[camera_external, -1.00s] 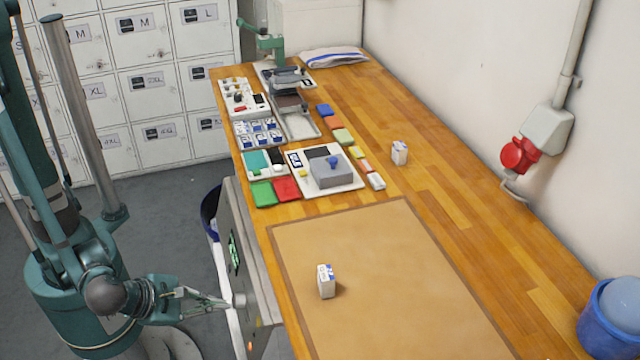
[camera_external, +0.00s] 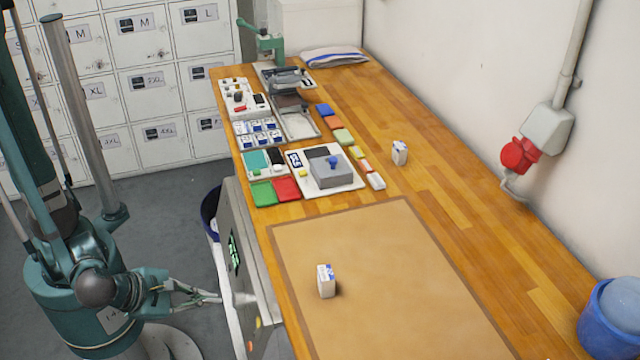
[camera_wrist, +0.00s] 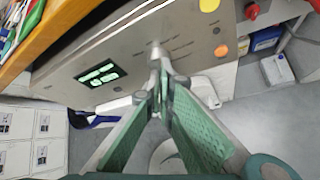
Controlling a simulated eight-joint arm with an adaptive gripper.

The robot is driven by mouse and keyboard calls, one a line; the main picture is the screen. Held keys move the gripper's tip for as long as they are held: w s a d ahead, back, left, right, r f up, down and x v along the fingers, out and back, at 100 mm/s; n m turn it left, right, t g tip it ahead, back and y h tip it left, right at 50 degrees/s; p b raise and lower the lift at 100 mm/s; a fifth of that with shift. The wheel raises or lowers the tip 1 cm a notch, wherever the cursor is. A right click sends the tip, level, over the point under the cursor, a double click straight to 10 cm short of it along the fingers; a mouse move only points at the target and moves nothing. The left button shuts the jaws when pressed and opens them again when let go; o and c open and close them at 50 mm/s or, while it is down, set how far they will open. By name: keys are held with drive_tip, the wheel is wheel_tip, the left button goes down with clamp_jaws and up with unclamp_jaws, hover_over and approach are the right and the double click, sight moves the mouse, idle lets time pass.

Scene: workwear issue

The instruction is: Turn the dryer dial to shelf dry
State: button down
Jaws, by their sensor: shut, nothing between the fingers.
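The dryer's grey front panel (camera_external: 238,215) is below the table's left edge, with a lit green display (camera_external: 235,252). In the wrist view the display (camera_wrist: 102,73) is left of the metal dial (camera_wrist: 155,48). Small print surrounds the dial, too small to read, and I cannot tell its setting. My gripper (camera_external: 219,298) is shut and empty, its tips at the dial (camera_external: 243,298). In the wrist view my gripper (camera_wrist: 161,68) overlaps the dial's lower end; I cannot tell whether they touch.
A yellow button (camera_wrist: 209,5) and an orange button (camera_wrist: 221,50) sit on the panel right of the dial. The wooden table (camera_external: 440,180) above holds trays, a mat (camera_external: 370,270) and a small white box (camera_external: 326,281).

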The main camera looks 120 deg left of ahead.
sight(245, 298)
drive_tip(key=shift+s+a+r, duration=0.4)
drive_tip(key=shift+s+a, duration=0.05)
drive_tip(key=shift+s, duration=0.3)
drive_tip(key=shift+w+a, duration=0.1)
drive_tip(key=shift+w, duration=0.05)
drive_tip(key=shift+w+a+f+b, duration=0.15)
drive_tip(key=shift+w+a+f, duration=0.2)
drive_tip(key=shift+w+a, duration=0.4)
drive_tip(key=shift+w+a+f+b, duration=0.1)
drive_tip(key=shift+w+a+f, duration=0.25)
drive_tip(key=shift+w+a, duration=0.4)
drive_tip(key=shift+w+a+f+b, duration=0.15)
drive_tip(key=shift+w+a+f, duration=0.2)
drive_tip(key=shift+w+a, duration=0.4)
drive_tip(key=shift+f, duration=0.2)
drive_tip(key=shift+w+d+f, duration=0.15)
drive_tip(key=shift+w+d, duration=0.15)
drive_tip(key=shift+d, duration=0.15)
drive_tip(key=shift+w+d+f, duration=0.35)
drive_tip(key=shift+d+f, duration=0.15)
drive_tip(key=shift+d, duration=0.1)
idle(0.6)
drive_tip(key=shift+w+d+r, duration=0.15)
drive_tip(key=shift+w+r, duration=0.1)
idle(0.7)
